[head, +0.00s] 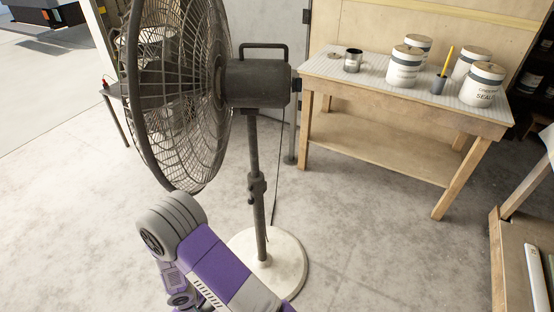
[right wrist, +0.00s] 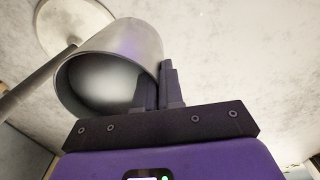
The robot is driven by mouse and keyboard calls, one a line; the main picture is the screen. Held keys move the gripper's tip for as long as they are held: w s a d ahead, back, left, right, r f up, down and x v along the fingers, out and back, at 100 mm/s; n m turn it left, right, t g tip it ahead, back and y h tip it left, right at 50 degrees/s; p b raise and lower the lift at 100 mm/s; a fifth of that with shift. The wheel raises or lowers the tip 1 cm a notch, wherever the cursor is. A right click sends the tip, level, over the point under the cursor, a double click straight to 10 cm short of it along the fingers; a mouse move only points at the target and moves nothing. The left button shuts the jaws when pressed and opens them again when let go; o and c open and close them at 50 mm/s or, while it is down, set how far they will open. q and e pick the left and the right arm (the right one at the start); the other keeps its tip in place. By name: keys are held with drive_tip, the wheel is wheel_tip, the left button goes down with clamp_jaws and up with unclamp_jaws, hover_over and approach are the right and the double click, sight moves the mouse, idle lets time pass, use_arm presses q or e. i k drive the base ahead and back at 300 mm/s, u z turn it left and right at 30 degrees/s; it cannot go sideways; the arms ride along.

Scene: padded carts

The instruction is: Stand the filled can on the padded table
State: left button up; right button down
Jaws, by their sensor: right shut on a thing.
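A grey metal can (right wrist: 125,45) fills the upper left of the right wrist view, its round mouth facing the camera. Its inside looks smooth and grey; I cannot tell how full it is. My right gripper (right wrist: 162,82) is shut on the can near its rim, at the can's right side. The head view does not show this can or either gripper's fingers. A wooden table with a white ribbed pad (head: 390,93) stands at the upper right of the head view. My left gripper is not in view.
Several white labelled tubs, one of them a front tub (head: 403,70), stand on the pad's middle and right. A dark cup (head: 438,85) holds a yellow stick. A large pedestal fan (head: 180,90) with a round white base (head: 285,262) stands left of the table.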

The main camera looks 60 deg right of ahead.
sight(372, 75)
drive_tip(key=z, duration=3.3)
drive_tip(key=i, duration=2.95)
drive_tip(key=u, duration=1.45)
drive_tip(key=i, duration=0.5)
